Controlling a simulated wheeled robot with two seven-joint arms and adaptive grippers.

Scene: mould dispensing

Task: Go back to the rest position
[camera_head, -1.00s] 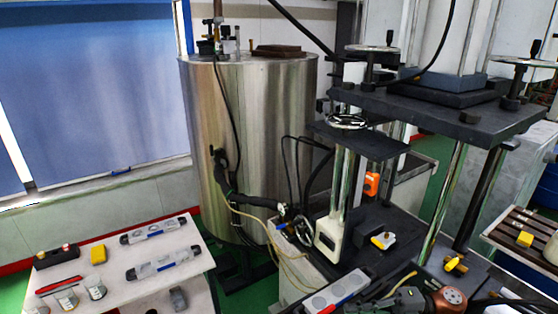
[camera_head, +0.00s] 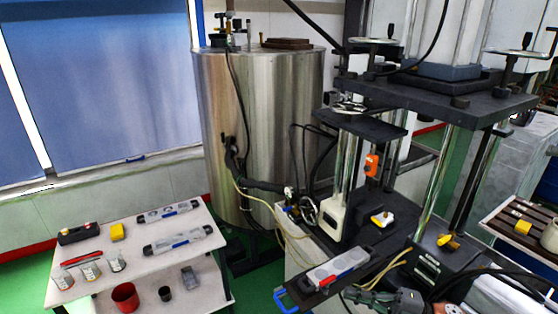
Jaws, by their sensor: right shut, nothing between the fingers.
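My right gripper (camera_head: 357,296) shows at the bottom edge, right of centre. It is dark grey, shut and empty, with its arm running off to the lower right. It lies just below a grey mould (camera_head: 338,268) with round holes and red and blue parts, which rests on a dark plate at the press front. I cannot tell whether they touch. A blue handle (camera_head: 286,299) sticks out at the plate's left end. Two similar grey moulds lie on the white table at left, one at the back (camera_head: 167,212) and one nearer (camera_head: 178,240). My left gripper is not in view.
A large steel tank (camera_head: 262,120) and the black press (camera_head: 440,100) stand behind.

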